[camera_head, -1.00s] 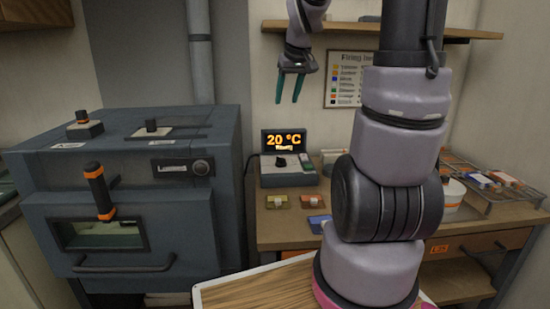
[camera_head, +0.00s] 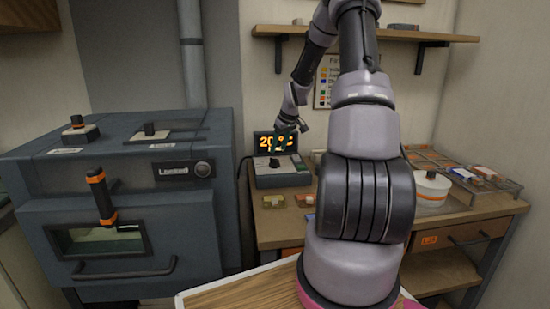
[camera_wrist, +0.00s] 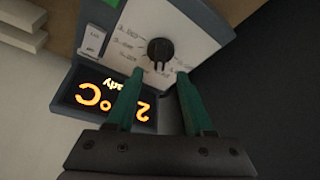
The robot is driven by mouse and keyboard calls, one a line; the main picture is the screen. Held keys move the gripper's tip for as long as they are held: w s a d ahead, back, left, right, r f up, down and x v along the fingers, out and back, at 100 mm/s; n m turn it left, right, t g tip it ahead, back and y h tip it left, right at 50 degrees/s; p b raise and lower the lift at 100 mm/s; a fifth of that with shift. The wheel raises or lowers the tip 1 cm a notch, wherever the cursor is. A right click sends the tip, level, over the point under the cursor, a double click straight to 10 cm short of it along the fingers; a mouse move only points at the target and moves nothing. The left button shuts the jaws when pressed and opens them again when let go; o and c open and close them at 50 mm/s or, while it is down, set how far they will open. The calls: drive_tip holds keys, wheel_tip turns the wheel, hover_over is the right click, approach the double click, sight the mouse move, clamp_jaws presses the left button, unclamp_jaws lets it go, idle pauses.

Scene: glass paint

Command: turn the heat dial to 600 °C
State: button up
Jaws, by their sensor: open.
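The heat controller (camera_head: 285,179) is a grey box on the bench, with a lit orange display (camera_head: 264,143) standing at its back. The display read 20 °C a second ago and is now partly covered by my gripper. The black heat dial (camera_wrist: 161,50) sits on the white sloped face, ringed by small labels too blurred to read; it also shows in the head view (camera_head: 274,163). My gripper (camera_wrist: 158,82), with green fingers, is open and empty. It hangs above the controller, its fingertips pointing toward the dial and apart from it.
A dark kiln (camera_head: 130,200) with an orange-banded handle stands at the left. Small coloured trays lie in front of the controller. A white lidded pot (camera_head: 432,187) and a wire rack (camera_head: 485,183) are at the right. A shelf (camera_head: 400,35) hangs above.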

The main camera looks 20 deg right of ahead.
sight(275, 159)
drive_tip(key=x, duration=0.5)
drive_tip(key=shift+w+f, duration=0.15)
drive_tip(key=shift+f, duration=0.2)
clamp_jaws()
